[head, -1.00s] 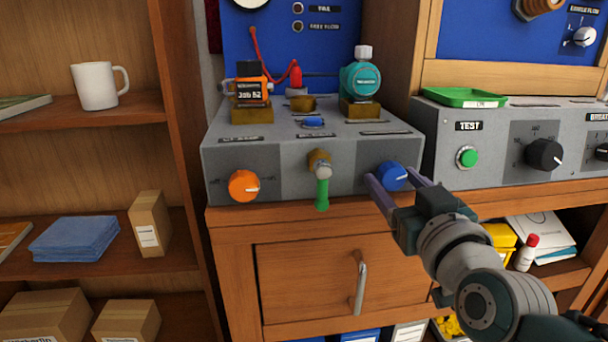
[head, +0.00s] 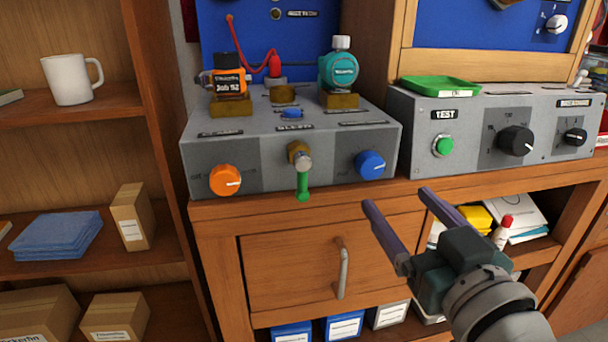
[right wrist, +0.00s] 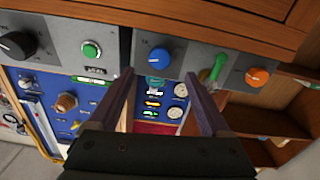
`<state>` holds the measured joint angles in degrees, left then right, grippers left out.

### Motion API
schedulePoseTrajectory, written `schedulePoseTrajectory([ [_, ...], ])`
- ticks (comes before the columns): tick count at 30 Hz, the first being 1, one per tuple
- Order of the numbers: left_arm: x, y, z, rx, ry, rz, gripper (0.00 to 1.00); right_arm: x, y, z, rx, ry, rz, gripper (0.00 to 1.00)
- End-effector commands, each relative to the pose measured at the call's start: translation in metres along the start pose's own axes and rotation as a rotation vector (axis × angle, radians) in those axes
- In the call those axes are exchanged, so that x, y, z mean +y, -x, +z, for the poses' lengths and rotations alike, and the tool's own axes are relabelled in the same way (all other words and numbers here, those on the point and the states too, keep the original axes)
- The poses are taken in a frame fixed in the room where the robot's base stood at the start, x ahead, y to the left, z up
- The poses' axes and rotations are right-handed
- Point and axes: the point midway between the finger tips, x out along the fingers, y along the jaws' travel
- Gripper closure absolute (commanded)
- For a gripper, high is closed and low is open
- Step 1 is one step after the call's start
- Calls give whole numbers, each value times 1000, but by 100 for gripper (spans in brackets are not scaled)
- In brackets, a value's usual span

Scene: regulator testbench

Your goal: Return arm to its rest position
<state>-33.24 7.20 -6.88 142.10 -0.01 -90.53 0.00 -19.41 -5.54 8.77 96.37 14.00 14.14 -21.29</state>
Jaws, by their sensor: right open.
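My right gripper (head: 397,216) is open and empty in the head view, in front of the wooden cabinet and below and right of the blue knob (head: 370,164). Its two purple-grey fingers are spread wide and touch nothing that I can see. In the right wrist view the open fingers (right wrist: 160,88) frame the grey regulator box, with the blue knob (right wrist: 160,60) beyond them. My left gripper is not in view.
The grey box carries an orange knob (head: 225,180) and a green-handled lever (head: 303,185). The test panel (head: 420,155) stands to the right, with a green tray (head: 440,86) on top. A drawer handle (head: 343,272) sticks out from the cabinet. Open air lies before the cabinet.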

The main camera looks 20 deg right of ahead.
Motion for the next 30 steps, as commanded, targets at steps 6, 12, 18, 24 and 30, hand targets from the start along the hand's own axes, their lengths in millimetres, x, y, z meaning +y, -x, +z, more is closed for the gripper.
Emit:
schedulePoseTrajectory([
  [6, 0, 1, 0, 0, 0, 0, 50, 0, 9, -1, 2, -1, 0, 19],
  [12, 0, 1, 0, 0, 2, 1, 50, 0, 9, 0, 2, -1, 0, 19],
  [18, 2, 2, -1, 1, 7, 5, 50, 0, 9, -1, 0, 0, -2, 19],
  [24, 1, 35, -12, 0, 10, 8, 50, -18, 12, -28, -128, 4, -112, 19],
  [30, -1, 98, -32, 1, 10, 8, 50, -49, 50, -67, -486, 44, -315, 19],
])
